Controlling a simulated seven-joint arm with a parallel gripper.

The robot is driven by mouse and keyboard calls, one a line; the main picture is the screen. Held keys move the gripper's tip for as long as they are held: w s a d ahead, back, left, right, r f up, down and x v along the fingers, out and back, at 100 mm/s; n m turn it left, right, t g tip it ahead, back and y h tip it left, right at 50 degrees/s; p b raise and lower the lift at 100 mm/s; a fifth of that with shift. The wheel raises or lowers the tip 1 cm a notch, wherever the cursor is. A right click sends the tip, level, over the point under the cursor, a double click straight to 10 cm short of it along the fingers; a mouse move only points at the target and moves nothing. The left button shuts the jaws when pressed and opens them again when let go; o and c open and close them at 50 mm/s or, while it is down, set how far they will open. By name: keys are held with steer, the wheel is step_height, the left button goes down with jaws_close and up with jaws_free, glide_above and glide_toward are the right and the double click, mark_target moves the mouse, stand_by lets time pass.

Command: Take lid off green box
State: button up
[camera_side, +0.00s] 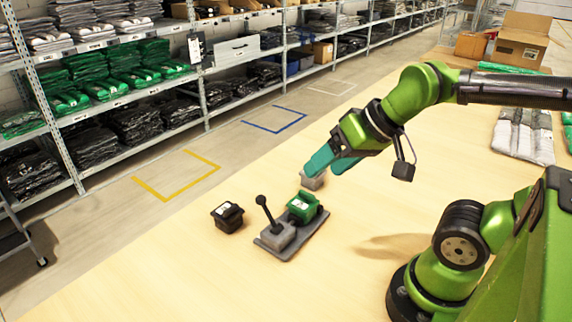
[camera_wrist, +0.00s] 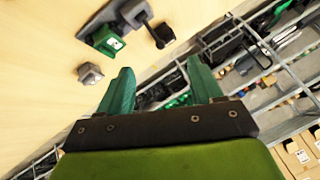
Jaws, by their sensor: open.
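The green box (camera_side: 304,206) sits on the right end of a dark grey plate on the table. It has a white label on top; I cannot make out a separate lid edge. It also shows in the wrist view (camera_wrist: 106,41), at upper left. My gripper (camera_side: 333,160) has two teal fingers, spread apart with nothing between them. It is above and beyond the green box, in the air, not touching it. The fingers also show in the wrist view (camera_wrist: 160,72).
A grey block with an upright black-knobbed stick (camera_side: 265,211) shares the grey plate (camera_side: 270,247). A black box (camera_side: 228,217) stands left of the plate. A small grey block (camera_side: 312,181) sits below my gripper. The table front is clear; shelves (camera_side: 205,72) stand behind.

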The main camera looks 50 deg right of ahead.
steer(key=o, duration=0.5)
steer(key=n+g+h, duration=0.2)
steer(key=n+g, duration=0.2)
steer(key=g, duration=0.3)
glide_above(301, 200)
step_height(301, 200, down, 13)
steer(key=shift+d+f, duration=0.1)
steer(key=shift+d, duration=0.05)
steer(key=shift+s+a+f, duration=0.1)
steer(key=shift+f, duration=1.25)
steer(key=shift+a+f, duration=0.1)
steer(key=shift+f, duration=1.2)
